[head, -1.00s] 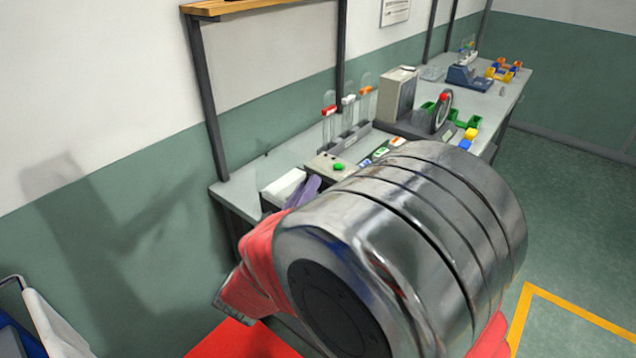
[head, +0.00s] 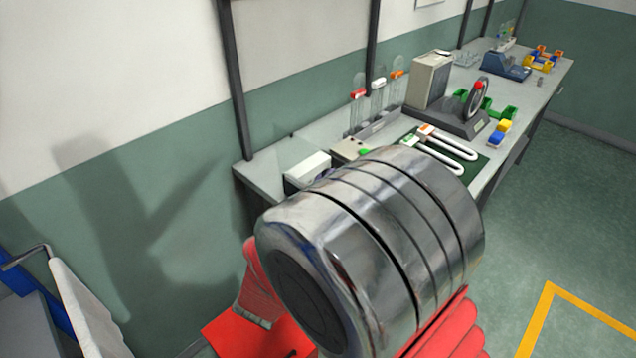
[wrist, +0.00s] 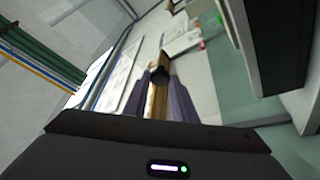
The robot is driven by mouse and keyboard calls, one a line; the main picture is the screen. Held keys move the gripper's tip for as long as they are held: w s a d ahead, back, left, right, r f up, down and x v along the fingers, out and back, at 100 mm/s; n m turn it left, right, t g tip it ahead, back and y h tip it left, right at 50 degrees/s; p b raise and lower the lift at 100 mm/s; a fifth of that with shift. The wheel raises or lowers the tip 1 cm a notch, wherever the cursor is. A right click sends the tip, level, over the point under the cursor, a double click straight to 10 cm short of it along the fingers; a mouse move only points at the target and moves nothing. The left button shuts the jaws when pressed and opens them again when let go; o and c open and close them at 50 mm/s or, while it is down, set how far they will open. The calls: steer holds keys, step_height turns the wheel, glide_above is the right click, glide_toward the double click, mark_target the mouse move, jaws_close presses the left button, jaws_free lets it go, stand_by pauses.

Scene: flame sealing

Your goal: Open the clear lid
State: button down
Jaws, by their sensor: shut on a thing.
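I cannot tell whether the dark thing is part of the clear lid. I cannot make out the clear lid itself in either view. In the head view, my large metal arm link hides my gripper and part of the bench's near end.
The grey bench (head: 262,165) runs along the wall. It bears a white-topped box (head: 307,166), capped clear tubes (head: 377,100), a green mat (head: 480,170) with white U-shaped pieces, and a device with a round disc (head: 477,97). Open floor lies right.

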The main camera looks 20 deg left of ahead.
steer(key=c, duration=1.5)
jaws_free()
steer(key=shift+f, duration=0.2)
steer(key=shift+o, duration=0.2)
steer(key=v, duration=1.3)
steer(key=shift+s, duration=0.35)
